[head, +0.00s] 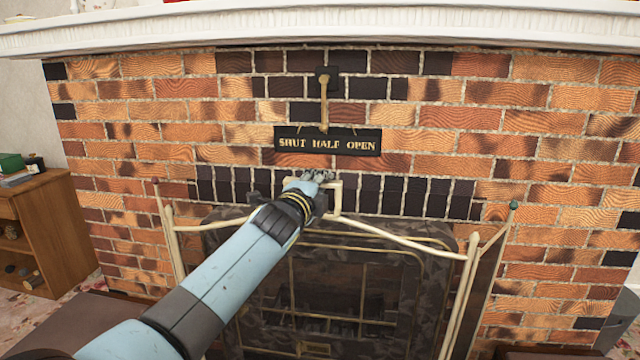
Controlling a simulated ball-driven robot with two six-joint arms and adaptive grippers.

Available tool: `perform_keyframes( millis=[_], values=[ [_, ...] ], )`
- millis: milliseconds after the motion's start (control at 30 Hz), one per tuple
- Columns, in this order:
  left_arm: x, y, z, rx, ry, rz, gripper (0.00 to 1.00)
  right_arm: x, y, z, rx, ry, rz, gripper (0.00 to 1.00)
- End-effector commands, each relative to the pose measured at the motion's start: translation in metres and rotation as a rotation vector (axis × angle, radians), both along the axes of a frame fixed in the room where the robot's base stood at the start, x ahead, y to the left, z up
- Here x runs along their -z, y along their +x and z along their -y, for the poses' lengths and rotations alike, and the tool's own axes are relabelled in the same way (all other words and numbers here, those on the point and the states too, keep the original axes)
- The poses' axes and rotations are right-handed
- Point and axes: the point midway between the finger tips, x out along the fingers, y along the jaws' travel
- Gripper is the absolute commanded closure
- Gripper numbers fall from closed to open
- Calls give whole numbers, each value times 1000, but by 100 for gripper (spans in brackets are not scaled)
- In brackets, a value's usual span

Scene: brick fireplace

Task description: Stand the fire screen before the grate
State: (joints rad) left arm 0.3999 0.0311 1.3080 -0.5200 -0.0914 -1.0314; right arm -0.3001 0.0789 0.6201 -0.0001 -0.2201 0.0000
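The fire screen (466,285) has a cream-coloured metal frame, a curved top rail and folding side wings with finials. It stands upright in front of the fireplace opening. A loop handle (338,198) rises from the middle of its top rail. The dark grate (330,325) shows dimly behind the screen. My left gripper (316,177) is at the handle and covers its left part. My wrist hides most of the fingers, so I cannot tell whether they are closed on the handle. My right gripper is not in view.
A white mantel shelf (300,28) runs across the top. A dark "SHUT HALF OPEN" plate (327,140) hangs on the bricks above the handle, below a lever (324,95). A wooden cabinet (62,225) with small items stands at the left.

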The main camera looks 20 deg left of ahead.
Motion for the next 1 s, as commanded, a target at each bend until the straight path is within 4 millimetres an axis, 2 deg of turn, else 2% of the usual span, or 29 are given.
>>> perform_keyframes(
  millis=[67,1000],
  values=[
    [-8,2,0,2,3,14,100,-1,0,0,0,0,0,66],
    [0,2,0,2,3,14,100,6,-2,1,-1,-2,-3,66]
  ],
)
